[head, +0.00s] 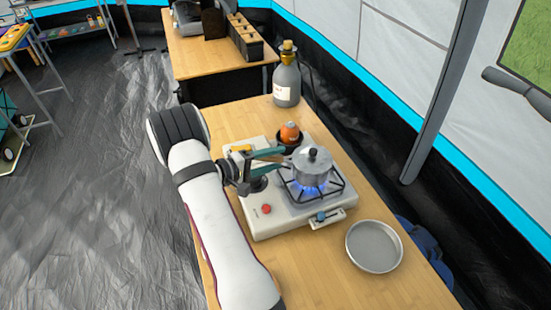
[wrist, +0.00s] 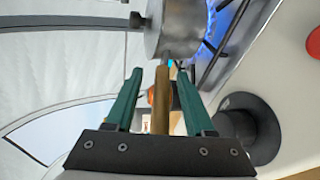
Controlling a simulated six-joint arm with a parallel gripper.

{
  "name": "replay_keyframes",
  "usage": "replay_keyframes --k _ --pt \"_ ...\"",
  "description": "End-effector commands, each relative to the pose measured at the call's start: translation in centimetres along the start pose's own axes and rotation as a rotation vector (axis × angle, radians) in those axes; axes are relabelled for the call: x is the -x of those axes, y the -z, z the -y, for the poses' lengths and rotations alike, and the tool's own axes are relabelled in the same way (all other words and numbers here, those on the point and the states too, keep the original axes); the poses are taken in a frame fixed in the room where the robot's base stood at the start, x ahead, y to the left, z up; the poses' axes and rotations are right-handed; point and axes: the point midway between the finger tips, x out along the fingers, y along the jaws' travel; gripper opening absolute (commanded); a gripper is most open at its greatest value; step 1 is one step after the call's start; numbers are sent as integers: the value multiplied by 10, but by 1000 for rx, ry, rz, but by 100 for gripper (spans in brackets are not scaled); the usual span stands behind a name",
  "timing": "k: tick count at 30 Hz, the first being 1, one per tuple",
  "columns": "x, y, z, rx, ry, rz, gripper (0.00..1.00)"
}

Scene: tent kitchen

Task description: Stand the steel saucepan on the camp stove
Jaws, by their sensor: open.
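The steel saucepan (head: 313,168) has a lid with a dark knob. It sits upright on the black grate over the lit blue flame of the white camp stove (head: 262,222). In the wrist view the saucepan's side (wrist: 172,30) is close ahead, with the flame beside it. My gripper (head: 284,159) reaches in from the left of the pan. Its two green fingers are apart, and in the wrist view my gripper (wrist: 161,78) has the brown handle (wrist: 161,100) between them, with gaps at both sides. In the head view the fingers mostly hide the handle.
A dark bowl with an orange item (head: 290,132) stands close behind the saucepan. A grey bottle (head: 286,84) stands at the table's back. A round, shallow metal dish (head: 374,247) lies at front right. The wooden table (head: 325,283) is bare in front of the stove.

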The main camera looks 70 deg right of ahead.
Motion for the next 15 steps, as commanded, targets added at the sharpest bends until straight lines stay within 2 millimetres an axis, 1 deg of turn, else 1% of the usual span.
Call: replay_keyframes --k 9,12,15 --pt "75 1 0 -1 -1 -5 54" --pt "96 1 0 -1 0 -5 54" --pt "108 0 0 0 -1 -3 54"
